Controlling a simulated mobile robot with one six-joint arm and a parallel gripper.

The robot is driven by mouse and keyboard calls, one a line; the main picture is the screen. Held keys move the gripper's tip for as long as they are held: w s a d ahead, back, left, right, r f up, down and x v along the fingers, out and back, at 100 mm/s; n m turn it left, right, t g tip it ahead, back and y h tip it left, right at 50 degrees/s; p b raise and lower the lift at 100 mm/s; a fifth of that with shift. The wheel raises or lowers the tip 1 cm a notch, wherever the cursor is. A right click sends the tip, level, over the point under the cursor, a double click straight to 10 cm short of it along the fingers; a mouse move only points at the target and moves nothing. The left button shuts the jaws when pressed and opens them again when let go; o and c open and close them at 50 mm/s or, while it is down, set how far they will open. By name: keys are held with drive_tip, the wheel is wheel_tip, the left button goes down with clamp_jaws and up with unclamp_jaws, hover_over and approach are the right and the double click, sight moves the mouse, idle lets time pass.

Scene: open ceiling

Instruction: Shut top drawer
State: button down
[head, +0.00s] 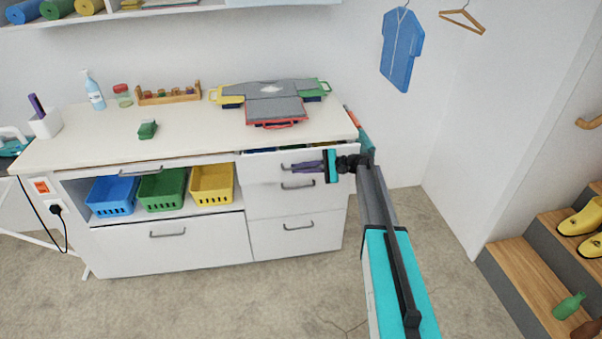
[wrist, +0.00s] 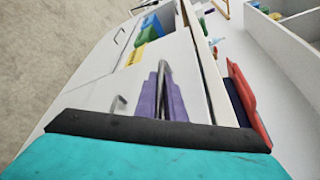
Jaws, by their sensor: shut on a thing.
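The top drawer (head: 262,171) is at the right of the white cabinet. It stands partly open, with coloured things showing in the gap below the worktop. My gripper (head: 297,167) is at the drawer's front, its purple fingers shut on the metal handle (head: 285,166). In the wrist view, the fingers (wrist: 161,92) close around the handle (wrist: 163,70) against the white drawer front (wrist: 189,70). The fingers partly hide the handle.
Two more drawers are below, with handles (head: 298,185) (head: 298,227). Blue (head: 112,196), green (head: 162,190) and yellow (head: 211,184) baskets sit in the shelf to the left. The worktop (head: 195,125) holds folded grey items (head: 274,109). Wooden steps (head: 520,259) stand at right. Floor in front is clear.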

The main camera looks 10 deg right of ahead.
drive_tip(key=shift+w, duration=0.4)
drive_tip(key=c, duration=2.1)
unclamp_jaws()
drive_tip(key=b+v, duration=0.3)
drive_tip(key=v, duration=1)
drive_tip(key=shift+s+d+r, duration=0.15)
drive_tip(key=shift+d, duration=0.15)
